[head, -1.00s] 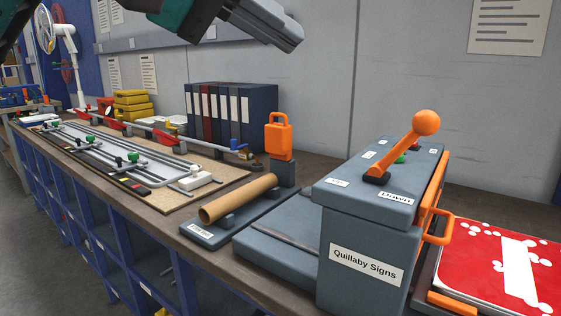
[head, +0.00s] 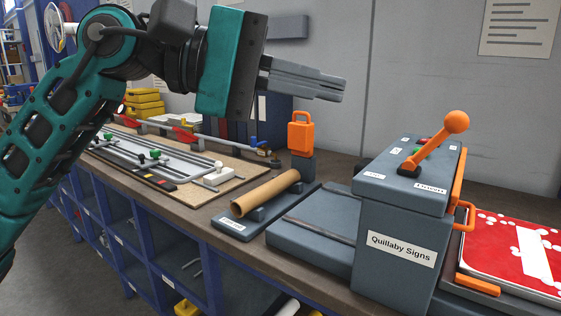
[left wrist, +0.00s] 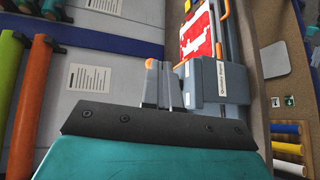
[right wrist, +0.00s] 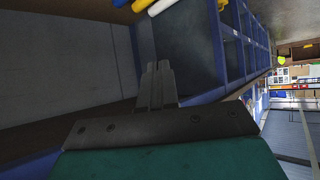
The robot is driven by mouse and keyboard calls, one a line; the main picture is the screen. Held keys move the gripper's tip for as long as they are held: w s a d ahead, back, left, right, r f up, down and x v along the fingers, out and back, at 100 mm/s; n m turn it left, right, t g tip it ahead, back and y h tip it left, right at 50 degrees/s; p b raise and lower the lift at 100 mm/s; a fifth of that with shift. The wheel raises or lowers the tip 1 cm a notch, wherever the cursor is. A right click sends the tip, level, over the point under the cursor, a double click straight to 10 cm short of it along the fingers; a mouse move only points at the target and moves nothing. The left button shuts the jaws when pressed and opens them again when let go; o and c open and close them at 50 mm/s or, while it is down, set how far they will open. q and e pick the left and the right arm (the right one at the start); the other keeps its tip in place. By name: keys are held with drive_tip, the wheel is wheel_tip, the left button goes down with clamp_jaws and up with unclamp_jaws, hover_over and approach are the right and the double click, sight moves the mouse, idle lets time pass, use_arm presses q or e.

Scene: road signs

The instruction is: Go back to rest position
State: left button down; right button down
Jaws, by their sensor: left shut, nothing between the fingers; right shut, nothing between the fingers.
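My left gripper (head: 338,89) is shut and empty, raised in front of the wall and pointing right in the head view. Its fingers lie above and behind the cardboard tube (head: 268,194) and left of the grey Quillaby Signs machine (head: 402,245), touching nothing that I can see. The left wrist view shows its closed fingers (left wrist: 163,84) with the machine (left wrist: 213,82) beyond. My right gripper (right wrist: 157,82) is shut and empty in the right wrist view, near the blue shelving. It is outside the head view.
The machine has an orange lever (head: 437,140) on top and a red-and-white sign (head: 505,250) at its right. An orange tag (head: 300,131) stands behind the tube. A long clamping rail (head: 150,165) fills the left bench. Blue shelves (head: 165,250) are below.

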use_arm(q)
drive_tip(key=w+a+f+m+t+y+p, duration=0.1)
drive_tip(key=w+a+f+m+t+y, duration=0.2)
drive_tip(key=f+m+t, duration=0.5)
drive_tip(key=w+a+f+m+t+p, duration=0.1)
drive_tip(key=w+a+f+m+t, duration=0.2)
drive_tip(key=a+f+m+t, duration=0.5)
drive_tip(key=w+a+f+m+t+y+p, duration=0.25)
drive_tip(key=f+m, duration=0.25)
drive_tip(key=f, duration=0.5)
drive_tip(key=s+a+f+n+g+y, duration=0.2)
drive_tip(key=s+f+n, duration=0.3)
drive_tip(key=f, duration=0.4)
drive_tip(key=s+a+f+n+g+y, duration=0.3)
drive_tip(key=s+f+n, duration=0.3)
drive_tip(key=f, duration=0.3)
drive_tip(key=s+a+f+n+g+y, duration=0.2)
drive_tip(key=s+f+n+g+y, duration=0.1)
drive_tip(key=s+f+n, duration=0.2)
wheel_tip(320, 180, down, 4)
drive_tip(key=shift+s+a+f+n, duration=0.15)
drive_tip(key=shift+s+a+n, duration=0.2)
drive_tip(key=shift+s, duration=0.6)
use_arm(e)
drive_tip(key=r, duration=0.1)
drive_tip(key=s+d+r, duration=0.1)
drive_tip(key=shift+d+r+h, duration=0.15)
drive_tip(key=shift+r+h, duration=0.25)
